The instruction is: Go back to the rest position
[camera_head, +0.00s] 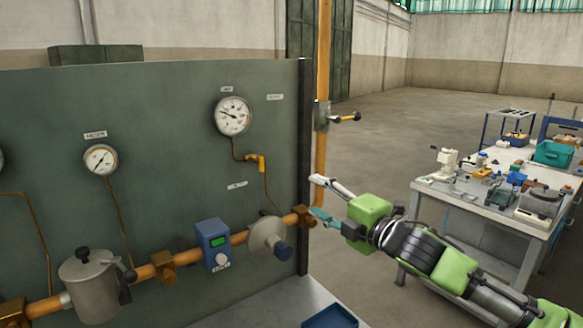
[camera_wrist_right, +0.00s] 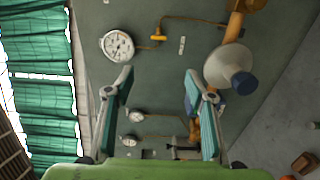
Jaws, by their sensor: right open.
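My right gripper (camera_head: 318,200) is in the head view, at the end of a green and black arm that comes in from the lower right. It is open and empty, in front of the panel's right edge and close to the orange pipe. In the right wrist view its two teal-padded fingers (camera_wrist_right: 160,108) stand wide apart with nothing between them. The grey panel (camera_head: 185,85) with gauges lies beyond them. My left gripper shows in neither view.
The panel carries a round gauge (camera_head: 232,116), a blue box (camera_head: 213,243), a grey regulator (camera_head: 268,240) and an orange pipe (camera_head: 140,275). A blue tray (camera_head: 330,318) is at the bottom. A cluttered workbench (camera_head: 440,196) stands at right. Open floor (camera_head: 385,125) lies behind.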

